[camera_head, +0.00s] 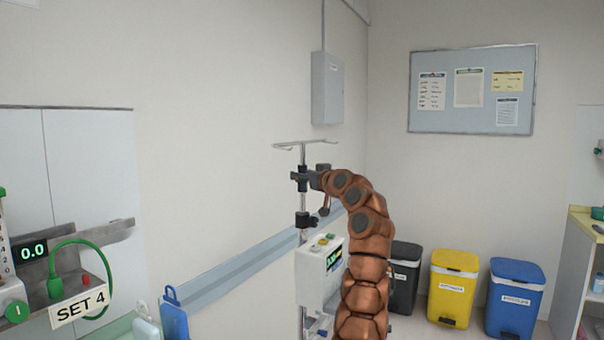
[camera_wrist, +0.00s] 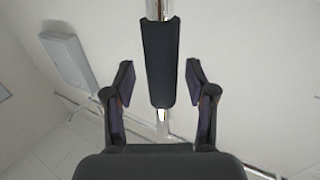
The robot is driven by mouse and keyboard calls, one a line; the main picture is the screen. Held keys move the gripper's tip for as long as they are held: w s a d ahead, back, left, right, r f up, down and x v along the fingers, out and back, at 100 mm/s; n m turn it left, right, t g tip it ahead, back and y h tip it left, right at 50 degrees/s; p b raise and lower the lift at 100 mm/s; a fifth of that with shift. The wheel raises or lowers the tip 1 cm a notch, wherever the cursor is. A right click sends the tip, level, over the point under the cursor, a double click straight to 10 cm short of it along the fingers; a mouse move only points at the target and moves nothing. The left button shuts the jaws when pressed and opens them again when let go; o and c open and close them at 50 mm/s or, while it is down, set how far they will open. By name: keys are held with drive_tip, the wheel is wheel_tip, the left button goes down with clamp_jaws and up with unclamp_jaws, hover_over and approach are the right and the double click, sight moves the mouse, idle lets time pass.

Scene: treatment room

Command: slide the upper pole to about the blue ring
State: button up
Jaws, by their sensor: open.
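The upper pole (camera_head: 303,157) of the drip stand rises upright, with a hooked crossbar (camera_head: 304,143) at its top. In the wrist view the pole (camera_wrist: 160,9) carries a dark grip sleeve (camera_wrist: 160,60). My gripper (camera_head: 302,179) is at the upper pole, below the hooks. In the wrist view my gripper (camera_wrist: 159,78) is open, one finger on each side of the sleeve, with gaps on both sides. A dark collar (camera_head: 303,219) with a knob beside it sits lower on the pole. I cannot make out a blue ring in either view.
A white pump unit (camera_head: 319,270) with a screen is mounted on the stand below my gripper. A wall rail (camera_head: 235,272) runs behind it. Black, yellow (camera_head: 453,287) and blue (camera_head: 514,298) bins stand at the right. Equipment labelled SET 4 (camera_head: 83,305) is at the left.

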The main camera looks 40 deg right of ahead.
drive_tip(key=shift+w, duration=0.45)
clamp_jaws()
idle(0.3)
